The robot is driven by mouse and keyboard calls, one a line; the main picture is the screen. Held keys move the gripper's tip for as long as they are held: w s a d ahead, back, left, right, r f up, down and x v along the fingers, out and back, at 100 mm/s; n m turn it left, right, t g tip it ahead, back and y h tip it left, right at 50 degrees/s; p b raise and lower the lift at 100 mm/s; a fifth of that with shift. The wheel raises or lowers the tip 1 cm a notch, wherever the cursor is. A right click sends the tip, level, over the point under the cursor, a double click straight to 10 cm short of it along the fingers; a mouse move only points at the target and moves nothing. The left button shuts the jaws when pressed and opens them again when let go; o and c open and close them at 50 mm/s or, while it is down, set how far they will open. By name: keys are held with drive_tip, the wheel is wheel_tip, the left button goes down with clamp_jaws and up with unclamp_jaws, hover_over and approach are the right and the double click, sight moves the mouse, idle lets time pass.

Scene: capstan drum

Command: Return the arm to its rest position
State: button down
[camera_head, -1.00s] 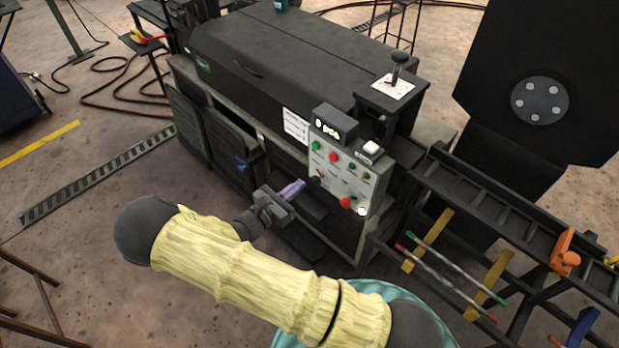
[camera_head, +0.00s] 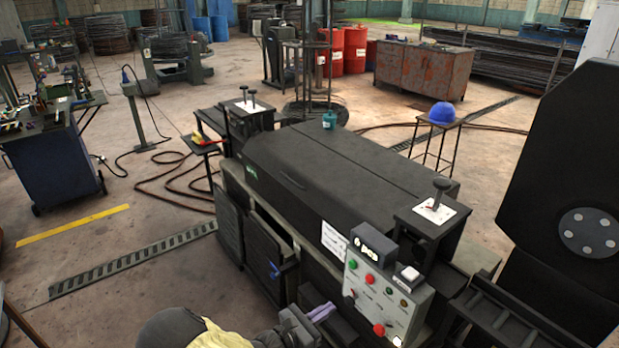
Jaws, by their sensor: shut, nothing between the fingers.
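My arm shows only at the bottom edge, with a dark joint and a bit of its pale yellow sleeve. My gripper (camera_head: 322,312) is at the bottom centre, in front of the machine's lower side and left of the control panel. Its purple fingers are shut, and nothing shows between them. It appears apart from the panel (camera_head: 381,300), which has red and green buttons and a small display. Most of my arm is below the picture.
The dark machine housing (camera_head: 330,165) fills the middle. A lever stand (camera_head: 432,216) rises at its near right end. A large dark disc plate (camera_head: 565,190) stands at right. Open floor (camera_head: 130,225) lies left, with a yellow stripe (camera_head: 72,226) and floor grating (camera_head: 130,265).

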drive_tip(key=s+d+r+m+g+y+p, duration=0.55)
drive_tip(key=s+d+r+m+g, duration=0.35)
drive_tip(key=m+g, duration=0.35)
drive_tip(key=s+r+m+t+y+p, duration=0.4)
drive_tip(key=r+m+y, duration=0.5)
drive_tip(key=r+m, duration=0.3)
wheel_tip(320, 180, up, 4)
drive_tip(key=shift+s+d+f+t, duration=0.25)
drive_tip(key=shift+s+t, duration=0.1)
drive_tip(key=shift+s, duration=0.25)
drive_tip(key=shift+m, duration=0.25)
